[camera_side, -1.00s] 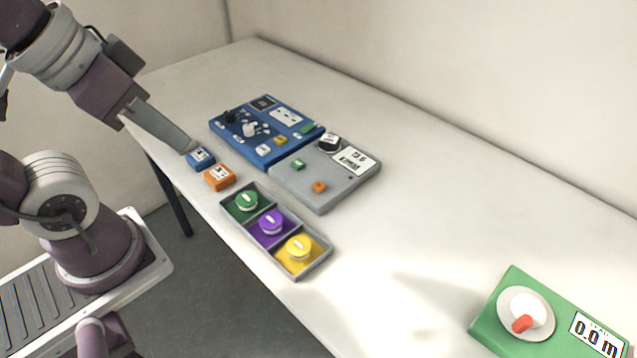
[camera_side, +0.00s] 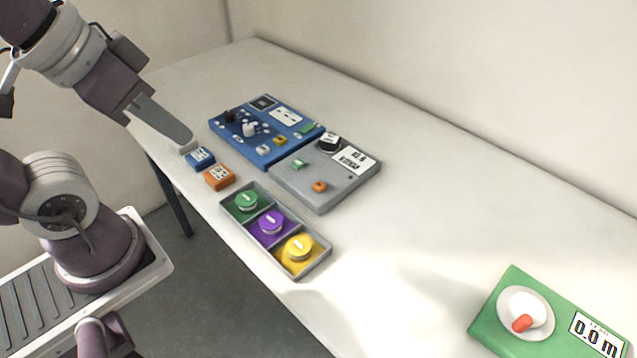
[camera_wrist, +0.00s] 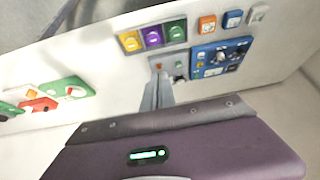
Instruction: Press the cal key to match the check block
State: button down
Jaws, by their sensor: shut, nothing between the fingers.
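My gripper (camera_side: 186,138) is shut and empty. In the side view its tip is raised above the table's left edge, close to a small pale block (camera_side: 188,147). A blue block (camera_side: 200,157) and an orange block (camera_side: 218,177) with label faces lie beside it. The grey panel (camera_side: 325,198) carries a green key (camera_side: 299,164), an orange key (camera_side: 319,186), a black knob (camera_side: 329,142) and a white display (camera_side: 351,161). Its key lettering is too small to read. In the wrist view my fingers (camera_wrist: 161,77) overlap the grey panel; contact cannot be told.
A blue panel (camera_side: 228,145) with knobs and small keys adjoins the grey one. A grey tray (camera_side: 308,271) holds green, purple and yellow knobs. A green device (camera_side: 484,327) with a red-tipped dial and display stands at front right. The right-hand table surface is mostly clear.

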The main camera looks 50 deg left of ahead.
jog(key=w+a+r+n+t+y, duration=0.1)
jog(key=w+a, duration=0.3)
jog(key=w, duration=0.3)
jog(key=w+a+n+t+y, duration=0.1)
jog(key=w+a+t+y, duration=0.15)
jog(key=w, duration=0.35)
jog(key=m+g+h, duration=0.3)
jog(key=h, duration=0.8)
send_over(314, 185)
notch_tip(314, 185, down, 15)
jog(key=shift+r, duration=0.15)
jog(key=shift+f, duration=4.4)
jog(key=shift+f, duration=0.1)
jog(key=shift+f, duration=0.3)
